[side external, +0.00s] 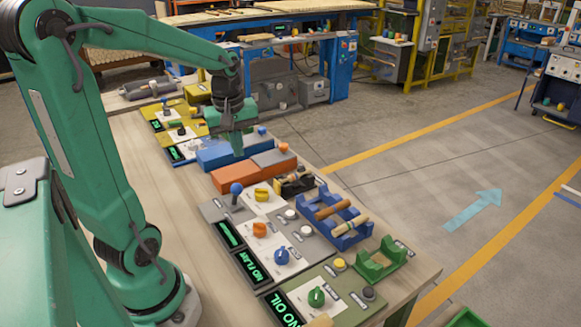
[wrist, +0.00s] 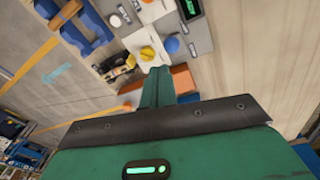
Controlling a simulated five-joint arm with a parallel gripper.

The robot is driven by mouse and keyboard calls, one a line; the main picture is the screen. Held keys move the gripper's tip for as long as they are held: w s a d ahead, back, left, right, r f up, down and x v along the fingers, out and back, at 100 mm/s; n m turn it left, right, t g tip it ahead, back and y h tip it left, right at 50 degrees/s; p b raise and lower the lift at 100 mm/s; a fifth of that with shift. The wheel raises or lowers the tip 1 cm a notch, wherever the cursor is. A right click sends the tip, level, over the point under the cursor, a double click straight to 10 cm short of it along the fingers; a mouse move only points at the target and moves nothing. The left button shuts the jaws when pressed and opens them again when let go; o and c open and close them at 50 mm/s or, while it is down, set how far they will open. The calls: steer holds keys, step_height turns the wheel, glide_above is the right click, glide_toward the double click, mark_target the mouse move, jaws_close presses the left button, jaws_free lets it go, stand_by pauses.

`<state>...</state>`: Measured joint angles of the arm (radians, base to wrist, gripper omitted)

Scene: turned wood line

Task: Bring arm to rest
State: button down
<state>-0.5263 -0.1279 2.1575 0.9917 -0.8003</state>
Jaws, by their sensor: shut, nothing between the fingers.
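My green arm reaches over the wooden workbench (side external: 150,165) from the left in the side external view. My gripper (side external: 237,150) points down above the blue and orange blocks at the bench's middle. The fingers are shut with nothing between them. In the wrist view the shut gripper (wrist: 157,80) shows as a green finger shape, with the orange block (wrist: 184,80) beside and behind it. The orange block (side external: 240,177) and the blue block (side external: 212,158) lie on the bench. I cannot tell the exact height of the fingertips above them.
Control panels with a yellow knob (side external: 262,195), an orange knob (side external: 259,229), a blue knob (side external: 282,255) and a green knob (side external: 316,297) line the bench. A blue rack (side external: 345,240) holds turned wood pieces beside a green cradle (side external: 381,262).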

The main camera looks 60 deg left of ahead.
steer(key=s+d+r+m+t, duration=0.2)
steer(key=s+d+m, duration=0.1)
steer(key=d+m, duration=0.4)
steer(key=s+d+r+m+t, duration=0.2)
steer(key=s+d+m, duration=0.1)
steer(key=d+m, duration=0.5)
steer(key=shift+d+h, duration=0.4)
steer(key=shift+d, duration=0.3)
steer(key=shift+r, duration=0.1)
